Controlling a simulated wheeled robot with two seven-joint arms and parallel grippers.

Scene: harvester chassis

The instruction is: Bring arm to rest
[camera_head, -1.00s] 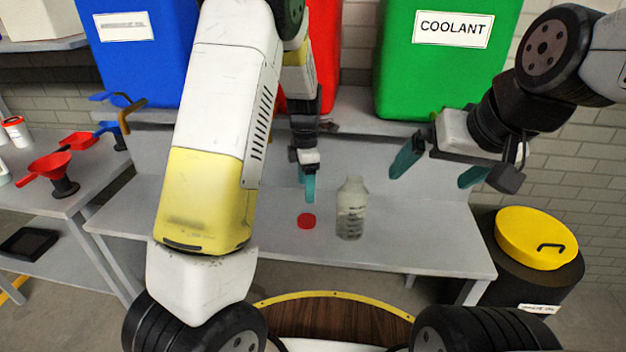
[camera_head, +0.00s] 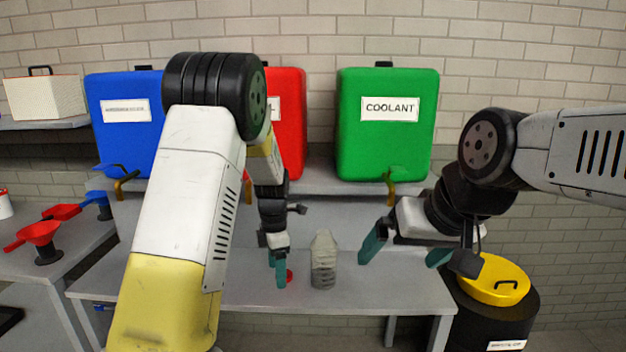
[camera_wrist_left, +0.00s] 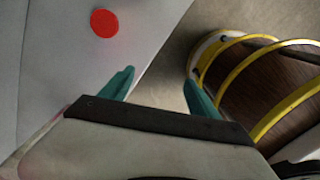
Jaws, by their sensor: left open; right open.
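My left arm comes in from the left in the head view and reaches over the workbench. Its gripper (camera_head: 279,270) points down above the bench, in front of the red cap and left of the clear bottle (camera_head: 323,260). In the left wrist view its teal fingers (camera_wrist_left: 160,92) are spread with nothing between them. The red cap (camera_head: 290,275) lies on the bench and also shows in the left wrist view (camera_wrist_left: 104,23), apart from the fingers. The bottle stands upright. My right gripper (camera_head: 405,252) is open and empty, held above the bench's right end.
Blue (camera_head: 130,135), red (camera_head: 288,130) and green COOLANT (camera_head: 387,145) tanks stand on the shelf behind the bench (camera_head: 385,285). A black drum with a yellow lid (camera_head: 492,282) is at right.

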